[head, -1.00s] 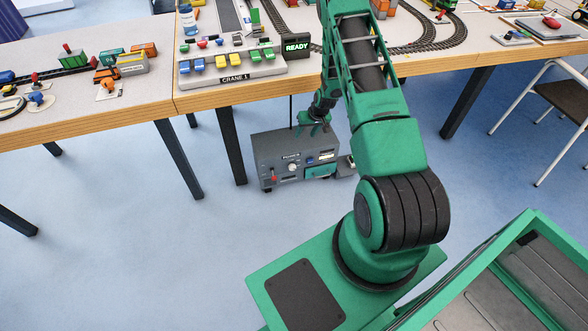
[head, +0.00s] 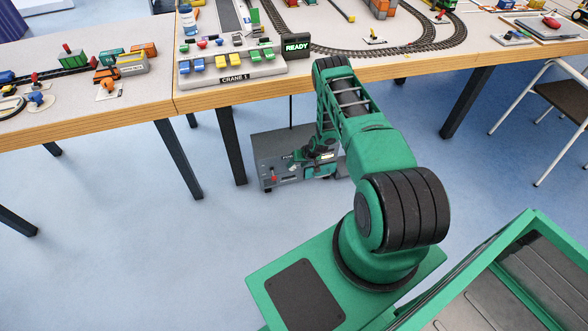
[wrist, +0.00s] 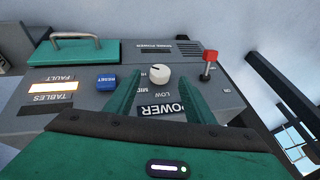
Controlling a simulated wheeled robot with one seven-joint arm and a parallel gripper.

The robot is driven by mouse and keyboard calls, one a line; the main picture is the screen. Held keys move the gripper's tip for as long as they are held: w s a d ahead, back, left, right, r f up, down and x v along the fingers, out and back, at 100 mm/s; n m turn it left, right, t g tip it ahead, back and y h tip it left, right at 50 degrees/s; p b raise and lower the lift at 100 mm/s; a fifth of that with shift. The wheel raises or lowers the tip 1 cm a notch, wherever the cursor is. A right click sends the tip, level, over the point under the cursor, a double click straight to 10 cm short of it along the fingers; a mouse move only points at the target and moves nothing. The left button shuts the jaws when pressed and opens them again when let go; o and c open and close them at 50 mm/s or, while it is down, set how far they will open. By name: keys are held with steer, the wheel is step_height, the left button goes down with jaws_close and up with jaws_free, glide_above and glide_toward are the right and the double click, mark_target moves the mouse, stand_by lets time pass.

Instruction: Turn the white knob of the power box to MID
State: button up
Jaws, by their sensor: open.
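The grey power box (head: 268,144) stands on the floor under the table edge. My gripper (head: 290,166) is at its front panel, and my arm hides part of the box in the head view. In the wrist view the white knob (wrist: 160,73) sits on the panel, which appears upside down. HI, MID and LOW labels are beside the knob. My open green fingers (wrist: 162,82) stand on either side of it, with visible space between each finger and the knob. Which label the knob points to is not clear.
A red lever (wrist: 209,60) rises beside the knob. A blue reset button (wrist: 107,82), a lit FAULT/TABLES display (wrist: 52,87) and a green cover with a handle (wrist: 75,50) are on the panel's other side.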

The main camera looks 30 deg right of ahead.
mark_target(293, 167)
steer(key=shift+x, duration=2.55)
steer(key=c, duration=1.1)
